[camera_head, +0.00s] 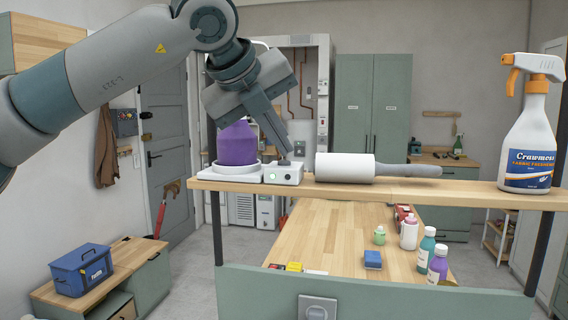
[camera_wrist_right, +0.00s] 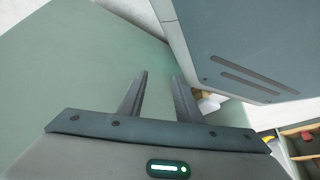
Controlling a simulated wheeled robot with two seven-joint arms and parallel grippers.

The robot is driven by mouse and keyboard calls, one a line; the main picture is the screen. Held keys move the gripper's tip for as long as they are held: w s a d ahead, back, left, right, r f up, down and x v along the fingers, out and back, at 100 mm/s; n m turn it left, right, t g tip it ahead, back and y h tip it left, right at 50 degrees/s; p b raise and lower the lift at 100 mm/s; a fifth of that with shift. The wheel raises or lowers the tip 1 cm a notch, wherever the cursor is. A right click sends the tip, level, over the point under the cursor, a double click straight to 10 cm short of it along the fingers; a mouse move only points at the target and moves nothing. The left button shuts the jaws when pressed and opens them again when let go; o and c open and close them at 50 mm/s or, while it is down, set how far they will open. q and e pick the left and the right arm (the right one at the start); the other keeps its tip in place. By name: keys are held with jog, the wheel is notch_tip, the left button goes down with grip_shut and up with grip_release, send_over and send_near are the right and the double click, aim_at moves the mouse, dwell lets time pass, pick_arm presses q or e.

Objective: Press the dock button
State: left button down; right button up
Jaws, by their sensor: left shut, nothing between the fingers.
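The dock is a small white box (camera_head: 283,174) on the wooden shelf, with a green light on its front face. A small dark button (camera_head: 284,162) shows on its top. Beside it on the left, a purple container (camera_head: 238,146) stands in a white round base. My left gripper (camera_head: 286,152) is shut and empty, pointing down, its tips just above the button; I cannot tell whether they touch it. My right gripper (camera_wrist_right: 160,76) shows only in the right wrist view. Its two fingers are apart with nothing between them, near a grey-green panel.
On the shelf (camera_head: 460,193), a white roller with a grey handle (camera_head: 345,167) lies right of the dock. A white and orange spray bottle (camera_head: 528,140) stands at the right end. Below is a wooden table (camera_head: 330,235) with several small bottles.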

pick_arm(q)
jog(key=shift+f+b, duration=0.3)
jog(key=shift+b, duration=0.05)
dwell(0.7)
jog(key=shift+r, duration=0.45)
dwell(0.4)
notch_tip(320, 180, up, 6)
jog(key=p, duration=0.2)
dwell(0.5)
